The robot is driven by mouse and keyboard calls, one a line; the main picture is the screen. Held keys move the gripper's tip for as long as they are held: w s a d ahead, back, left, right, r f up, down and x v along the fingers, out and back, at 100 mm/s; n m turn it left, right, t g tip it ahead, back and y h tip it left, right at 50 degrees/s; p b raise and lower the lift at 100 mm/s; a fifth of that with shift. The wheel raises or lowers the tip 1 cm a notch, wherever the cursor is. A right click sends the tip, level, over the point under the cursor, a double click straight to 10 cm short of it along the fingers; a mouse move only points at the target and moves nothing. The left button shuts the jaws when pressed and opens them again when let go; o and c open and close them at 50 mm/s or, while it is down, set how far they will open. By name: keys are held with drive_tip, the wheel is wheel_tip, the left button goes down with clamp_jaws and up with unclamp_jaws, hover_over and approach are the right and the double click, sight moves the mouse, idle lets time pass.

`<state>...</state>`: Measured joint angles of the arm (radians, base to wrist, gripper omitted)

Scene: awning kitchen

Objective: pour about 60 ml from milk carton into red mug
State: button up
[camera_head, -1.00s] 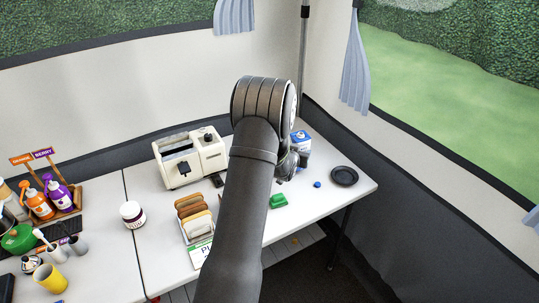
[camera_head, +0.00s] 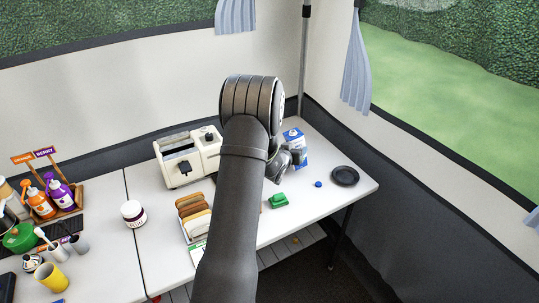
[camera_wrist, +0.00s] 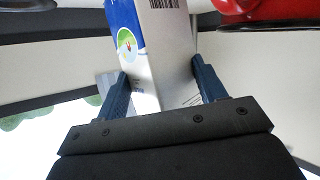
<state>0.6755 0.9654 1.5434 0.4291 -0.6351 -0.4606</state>
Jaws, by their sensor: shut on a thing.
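My gripper (camera_wrist: 160,70) is shut on the blue-and-white milk carton (camera_wrist: 165,40), with a blue finger on each side of it in the wrist view. In the head view the carton (camera_head: 292,136) shows just right of my arm, over the right part of the table, with the gripper (camera_head: 298,156) in front of it; its tilt is hard to judge. A red, rounded thing with a dark rim, probably the red mug (camera_wrist: 260,10), is cut off at the wrist view's top right, apart from the carton. I cannot make out the mug in the head view; my arm may hide it.

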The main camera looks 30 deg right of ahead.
sight(292, 134)
drive_tip(key=shift+w+a+n+h, duration=0.25)
drive_tip(key=shift+n+h, duration=0.25)
drive_tip(key=shift+n, duration=0.2)
drive_tip(key=shift+a+r+n+h, duration=0.15)
drive_tip(key=shift+r+n+h, duration=0.15)
drive_tip(key=shift+r+n, duration=0.25)
drive_tip(key=shift+w+a+f+n+h, duration=0.15)
drive_tip(key=shift+w+a+n+h, duration=0.2)
drive_tip(key=shift+n, duration=0.3)
drive_tip(key=shift+s+d+r+n+h, duration=0.15)
drive_tip(key=shift+r+n+h, duration=0.3)
drive_tip(key=shift+r+n, duration=0.2)
drive_tip(key=shift+s+d+f+n+h, duration=0.25)
drive_tip(key=shift+f+n+h, duration=0.25)
drive_tip(key=shift+n, duration=0.25)
drive_tip(key=n, duration=0.1)
drive_tip(key=r+n+t+h, duration=0.1)
drive_tip(key=n, duration=0.1)
drive_tip(key=shift+s+d+r, duration=0.2)
drive_tip(key=shift+d+r, duration=0.05)
drive_tip(key=shift+d, duration=0.1)
drive_tip(key=shift+w+a+r+n+t+h, duration=0.35)
drive_tip(key=shift+r+n, duration=0.2)
drive_tip(key=shift+n, duration=0.35)
drive_tip(key=shift+a+r+n+t, duration=0.1)
drive_tip(key=shift+r+n+t, duration=0.15)
drive_tip(key=shift+r+n, duration=0.55)
